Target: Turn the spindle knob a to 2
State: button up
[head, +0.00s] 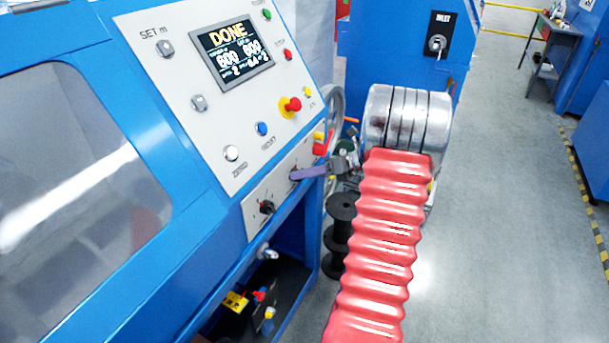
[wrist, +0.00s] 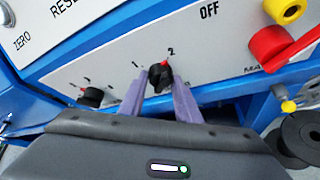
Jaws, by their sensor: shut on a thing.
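In the wrist view, a black knob (wrist: 155,80) with a red pointer mark sits on the pale panel between the two purple fingers of my gripper (wrist: 160,88). The fingers are shut on the knob, one on each side. Its red mark points up and slightly right, toward the printed 2; a 1 is printed to the upper left. In the head view, purple fingers of my gripper (head: 308,172) reach the lower panel, and the held knob is mostly hidden there. I cannot read a name on the knob.
A second black knob (wrist: 91,97) is to the left, also in the head view (head: 267,207). A red and yellow switch (wrist: 274,45) is to the right, near OFF. A display (head: 232,53) reads DONE. Black spools (head: 341,215) stand below.

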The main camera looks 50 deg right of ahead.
jog(key=shift+d+f, duration=0.1)
jog(key=shift+d, duration=0.05)
dwell(0.4)
jog(key=o, duration=1)
jog(key=v, duration=1.3)
jog(key=shift+s+d, duration=0.25)
